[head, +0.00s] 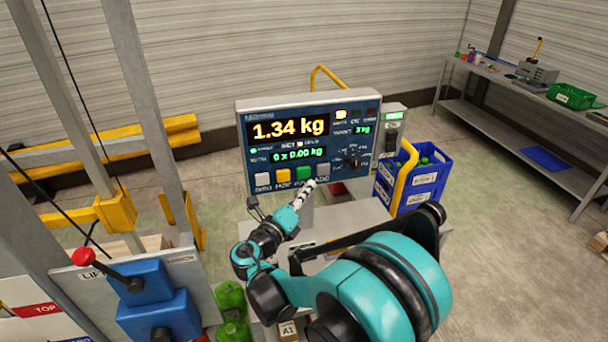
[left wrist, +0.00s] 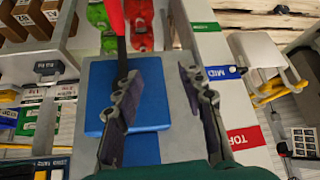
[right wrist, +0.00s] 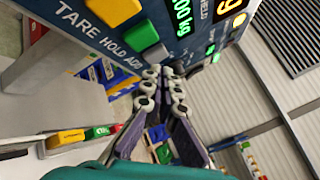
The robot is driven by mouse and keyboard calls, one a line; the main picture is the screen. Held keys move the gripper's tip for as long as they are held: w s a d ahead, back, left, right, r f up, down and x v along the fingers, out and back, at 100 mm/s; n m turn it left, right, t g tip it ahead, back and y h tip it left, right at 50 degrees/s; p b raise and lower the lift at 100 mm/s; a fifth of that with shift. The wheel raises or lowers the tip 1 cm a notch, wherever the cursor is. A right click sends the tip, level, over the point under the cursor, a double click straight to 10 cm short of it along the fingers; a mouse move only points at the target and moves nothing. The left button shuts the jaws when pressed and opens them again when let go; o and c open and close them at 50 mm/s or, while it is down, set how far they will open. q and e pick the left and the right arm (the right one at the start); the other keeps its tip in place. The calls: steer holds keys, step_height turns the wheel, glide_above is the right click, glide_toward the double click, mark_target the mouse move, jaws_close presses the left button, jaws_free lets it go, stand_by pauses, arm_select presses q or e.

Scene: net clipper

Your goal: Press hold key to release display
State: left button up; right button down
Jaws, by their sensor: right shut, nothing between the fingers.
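The scale panel (head: 350,119) shows 1.34 kg on its upper display (head: 289,127) and 0 x 0.00 kg on the lower one. Its bottom row has grey, yellow, green and grey keys. The green hold key (head: 303,173) is third from left; it also shows in the right wrist view (right wrist: 141,37) beside the HOLD label. My right gripper (head: 308,187) is shut and empty, its tips just below the green and right grey keys; in the right wrist view I cannot tell whether they touch the panel. My left gripper (left wrist: 160,90) is open and empty above a blue box.
A lever with a red knob (head: 83,257) stands on a blue block at the lower left. A dial (head: 352,160) is on the panel's right. Blue crates (head: 425,180) stand behind it, and a workbench (head: 500,90) runs along the right. The floor between is clear.

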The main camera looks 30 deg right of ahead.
mark_target(310, 173)
steer(key=shift+w+d, duration=0.25)
steer(key=shift+w, duration=0.95)
steer(key=shift+w, duration=0.1)
stand_by(0.5)
steer(key=shift+w+d, duration=0.1)
steer(key=shift+w, duration=0.2)
steer(key=shift+w+d+b, duration=0.1)
steer(key=shift+w+b, duration=0.2)
steer(key=shift+w, duration=0.05)
stand_by(0.6)
stand_by(0.4)
steer(key=shift+s+a, duration=0.2)
steer(key=shift+s, duration=0.6)
steer(key=s, duration=0.2)
steer(key=s+a, duration=0.1)
steer(key=s, duration=0.2)
steer(key=shift+a, duration=0.1)
